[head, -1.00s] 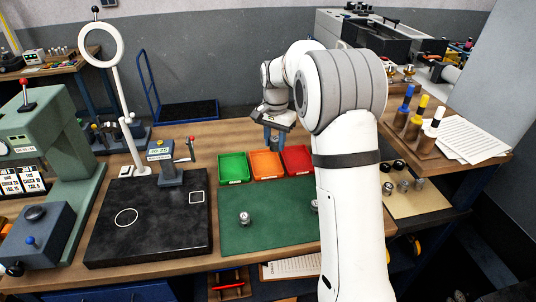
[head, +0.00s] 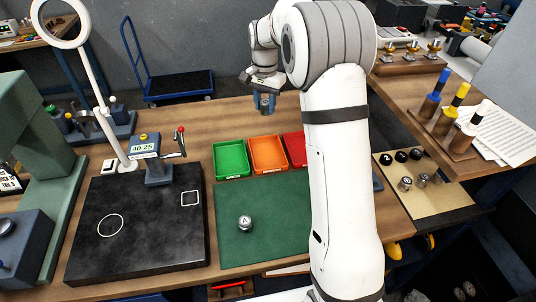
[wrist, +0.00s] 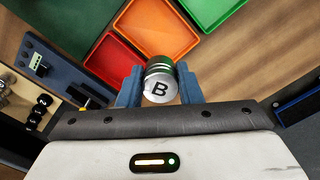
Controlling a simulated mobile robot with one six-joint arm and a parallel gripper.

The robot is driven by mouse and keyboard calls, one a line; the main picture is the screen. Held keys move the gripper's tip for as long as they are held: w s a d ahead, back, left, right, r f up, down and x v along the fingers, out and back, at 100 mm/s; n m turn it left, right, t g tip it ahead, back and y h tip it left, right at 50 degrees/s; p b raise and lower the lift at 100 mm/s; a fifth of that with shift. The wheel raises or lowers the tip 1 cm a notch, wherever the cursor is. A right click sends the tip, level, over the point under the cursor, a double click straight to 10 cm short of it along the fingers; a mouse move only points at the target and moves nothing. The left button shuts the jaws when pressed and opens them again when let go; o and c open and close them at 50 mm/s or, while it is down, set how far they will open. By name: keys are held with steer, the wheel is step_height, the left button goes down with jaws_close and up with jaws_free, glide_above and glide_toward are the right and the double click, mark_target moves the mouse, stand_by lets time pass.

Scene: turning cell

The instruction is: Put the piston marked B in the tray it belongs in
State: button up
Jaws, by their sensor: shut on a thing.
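The piston marked B (wrist: 160,88) is a short metal cylinder held between the blue fingers of my gripper (wrist: 159,80). Its lettered end faces the wrist camera. In the head view my gripper (head: 264,106) is raised behind the trays; the piston is hard to make out there. Three trays stand in a row: green (head: 231,172), orange (head: 268,170) and red (head: 293,148), the red partly hidden by my arm. In the wrist view the red (wrist: 117,62), orange (wrist: 156,30) and green (wrist: 214,12) trays look empty.
A piston marked A (head: 245,223) stands on the green mat (head: 270,245). A black plate (head: 140,240) lies left, with a gauge (head: 146,150) whose readout looks like 40.25 behind it. Small metal and black parts stand on a tan board (head: 440,200) at right. Bare wood surrounds the trays' back.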

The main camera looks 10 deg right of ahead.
steer(key=shift+s+d+f+b, duration=0.2)
steer(key=shift+f+b, duration=0.25)
steer(key=shift+f, duration=0.1)
steer(key=shift+f+b, duration=0.35)
steer(key=b, duration=0.7)
glide_toward(267, 155)
steer(key=shift+f+p, duration=0.9)
steer(key=shift+f, duration=2.35)
steer(key=o, duration=1.1)
